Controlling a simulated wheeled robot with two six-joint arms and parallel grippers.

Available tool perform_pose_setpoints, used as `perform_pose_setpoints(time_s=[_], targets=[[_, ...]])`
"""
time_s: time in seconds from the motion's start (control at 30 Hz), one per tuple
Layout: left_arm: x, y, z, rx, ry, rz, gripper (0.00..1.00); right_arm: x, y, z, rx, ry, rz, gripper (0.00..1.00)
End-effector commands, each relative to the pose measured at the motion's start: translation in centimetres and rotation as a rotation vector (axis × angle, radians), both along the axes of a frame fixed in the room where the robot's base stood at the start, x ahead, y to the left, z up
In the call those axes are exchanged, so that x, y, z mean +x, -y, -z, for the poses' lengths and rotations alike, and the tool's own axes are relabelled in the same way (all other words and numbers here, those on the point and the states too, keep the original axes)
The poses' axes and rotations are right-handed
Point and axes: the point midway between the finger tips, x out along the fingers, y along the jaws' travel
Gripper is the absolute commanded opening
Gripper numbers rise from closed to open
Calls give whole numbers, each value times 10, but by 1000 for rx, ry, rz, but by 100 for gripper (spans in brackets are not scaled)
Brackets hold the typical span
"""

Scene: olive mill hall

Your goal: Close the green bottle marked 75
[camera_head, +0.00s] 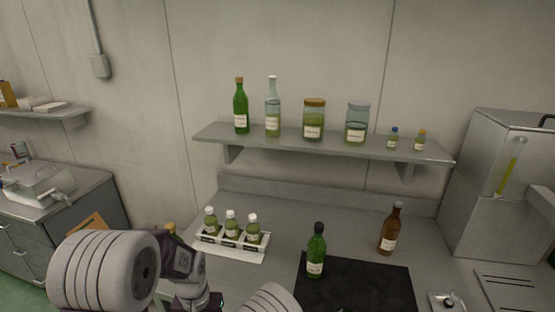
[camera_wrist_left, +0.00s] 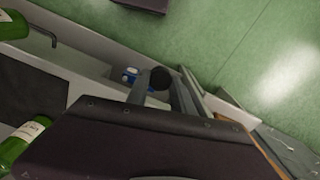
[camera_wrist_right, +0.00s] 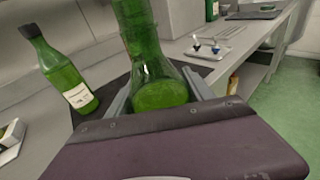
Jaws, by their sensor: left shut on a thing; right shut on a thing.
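My left gripper (camera_wrist_left: 160,92) is shut on a small dark round cap (camera_wrist_left: 160,77), seen between its fingertips in the left wrist view. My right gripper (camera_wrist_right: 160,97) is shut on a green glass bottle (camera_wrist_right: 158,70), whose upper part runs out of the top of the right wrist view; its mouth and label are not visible. Another green bottle (camera_head: 316,257) with a dark top and white label stands upright on the black mat (camera_head: 365,285). It also shows at the left of the right wrist view (camera_wrist_right: 62,68). I cannot read the number 75 on any label.
A white rack (camera_head: 228,246) holds three small bottles on the bench. A brown bottle (camera_head: 390,230) stands behind the mat. The wall shelf (camera_head: 300,147) carries bottles and jars. A steel machine (camera_head: 490,190) is at the right. Bench space between rack and mat is clear.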

Motion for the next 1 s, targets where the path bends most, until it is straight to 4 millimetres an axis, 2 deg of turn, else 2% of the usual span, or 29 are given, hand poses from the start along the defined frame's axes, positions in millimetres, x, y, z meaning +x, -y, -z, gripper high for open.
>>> perform_pose_setpoints(time_s=[0.2, 0.37, 1.0], targets=[[0, 0, -1, 0, 0, 0, 0, 0, -2, -2, -2, 2, -5, 0], [0, 0, -1, 0, 0, 0, 0, 2, -17, -3, -1, 4, -35, 0], [0, 0, -1, 0, 0, 0, 0, 13, -116, -15, 0, 3, -238, 0]])
